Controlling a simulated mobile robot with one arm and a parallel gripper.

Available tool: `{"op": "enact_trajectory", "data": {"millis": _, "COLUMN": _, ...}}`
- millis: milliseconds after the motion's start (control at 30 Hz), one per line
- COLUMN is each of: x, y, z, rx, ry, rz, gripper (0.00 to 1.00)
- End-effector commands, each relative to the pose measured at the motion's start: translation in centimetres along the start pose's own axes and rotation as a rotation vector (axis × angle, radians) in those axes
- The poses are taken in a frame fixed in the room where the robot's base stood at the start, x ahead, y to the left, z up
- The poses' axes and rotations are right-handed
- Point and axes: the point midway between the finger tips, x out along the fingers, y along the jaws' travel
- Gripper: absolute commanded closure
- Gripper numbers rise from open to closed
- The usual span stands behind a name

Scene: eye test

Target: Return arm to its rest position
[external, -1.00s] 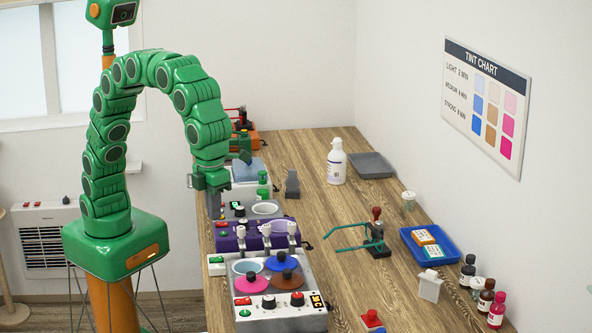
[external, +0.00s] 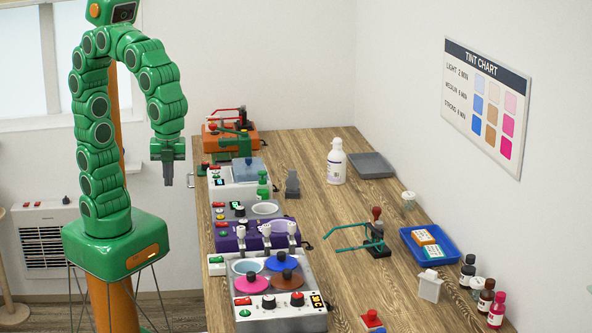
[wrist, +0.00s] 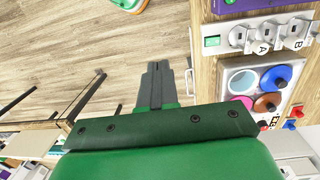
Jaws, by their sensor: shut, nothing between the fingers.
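My green segmented arm arches up from its green base and bends down at the left of the workbench in the external view. My gripper (external: 168,172) hangs pointing down, just left of the bench's left edge and clear of it. Its two dark fingers are together with nothing between them. The wrist view shows the closed fingers (wrist: 155,82) over the wooden floor, with the bench edge to their right.
The wooden bench (external: 335,205) carries a pot unit with coloured lids (external: 283,300), a purple device (external: 236,242), an orange-based device (external: 236,141), a white bottle (external: 336,163) and a blue tray (external: 446,257). Floor left of the bench is open around my gripper.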

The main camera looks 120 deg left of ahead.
Motion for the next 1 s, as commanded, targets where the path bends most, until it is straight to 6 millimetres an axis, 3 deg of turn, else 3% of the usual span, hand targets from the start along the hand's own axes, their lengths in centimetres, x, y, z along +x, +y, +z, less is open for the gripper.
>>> {"op": "enact_trajectory", "data": {"millis": 100, "x": 0.9, "y": 1.8, "z": 2.8, "rx": -0.125, "ry": -0.005, "rz": 0.007, "gripper": 1.0}}
{"op": "enact_trajectory", "data": {"millis": 600, "x": 6.2, "y": 9.2, "z": 12.5, "rx": -0.651, "ry": -0.041, "rz": 0.036, "gripper": 1.0}}
{"op": "enact_trajectory", "data": {"millis": 800, "x": 7.7, "y": 11.0, "z": 14.5, "rx": -0.774, "ry": -0.053, "rz": 0.043, "gripper": 1.0}}
{"op": "enact_trajectory", "data": {"millis": 1000, "x": 8.0, "y": 11.4, "z": 15.0, "rx": -0.806, "ry": -0.054, "rz": 0.043, "gripper": 1.0}}
